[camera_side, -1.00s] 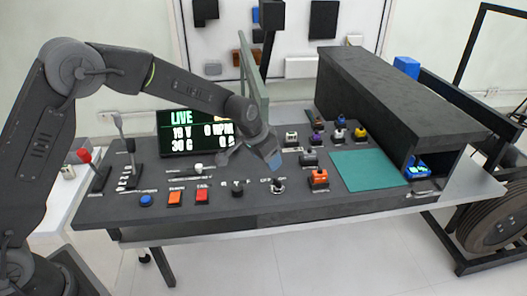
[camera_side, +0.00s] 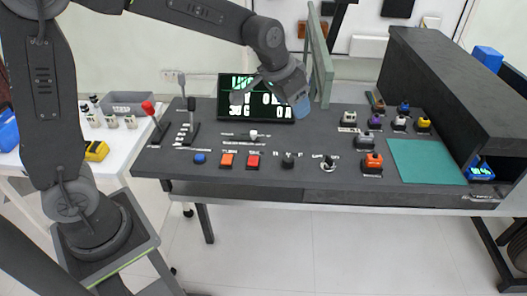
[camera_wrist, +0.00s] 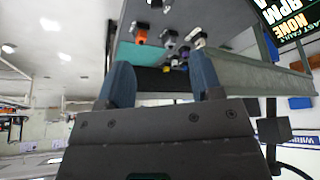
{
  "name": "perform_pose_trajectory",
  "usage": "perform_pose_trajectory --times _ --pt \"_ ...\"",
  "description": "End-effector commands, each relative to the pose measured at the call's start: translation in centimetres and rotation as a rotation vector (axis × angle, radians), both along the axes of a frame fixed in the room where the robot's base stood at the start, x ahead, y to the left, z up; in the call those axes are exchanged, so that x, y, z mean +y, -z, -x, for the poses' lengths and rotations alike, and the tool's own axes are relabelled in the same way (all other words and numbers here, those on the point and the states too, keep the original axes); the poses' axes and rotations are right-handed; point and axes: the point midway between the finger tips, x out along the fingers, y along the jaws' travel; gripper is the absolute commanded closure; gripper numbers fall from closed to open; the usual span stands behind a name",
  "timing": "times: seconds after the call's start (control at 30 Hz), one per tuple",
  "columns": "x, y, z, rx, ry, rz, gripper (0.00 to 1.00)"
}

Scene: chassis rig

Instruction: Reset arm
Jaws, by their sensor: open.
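My gripper (camera_side: 300,103) hangs in the air above the control desk (camera_side: 225,178), in front of the screen (camera_side: 238,97), and hides part of it. In the wrist view my gripper (camera_wrist: 160,85) shows two blue-tipped fingers spread apart with nothing between them. The fingers are clear of the desk's controls. My arm reaches across from the left, bent at the elbow.
A green mat (camera_side: 425,160) lies at right beside a dark shelf (camera_side: 440,80). A green upright panel (camera_side: 320,60) stands close behind my gripper.

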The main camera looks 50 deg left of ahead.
Motion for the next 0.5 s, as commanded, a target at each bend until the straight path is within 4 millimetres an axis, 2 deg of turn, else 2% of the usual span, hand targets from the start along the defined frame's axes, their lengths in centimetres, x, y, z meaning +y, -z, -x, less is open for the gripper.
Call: perform_pose_trajectory --times 0.03,0.2,0.37,0.5 --pt "0.5 -1.5 2.0 -0.012 -0.013 0.001 0.40" --pt "1.9 -4.5 8.7 -0.029 -0.057 0.002 0.40" --pt "3.0 -5.6 15.1 -0.045 -0.101 0.004 0.40" --pt "3.7 -5.3 19.9 -0.058 -0.138 0.004 0.40"
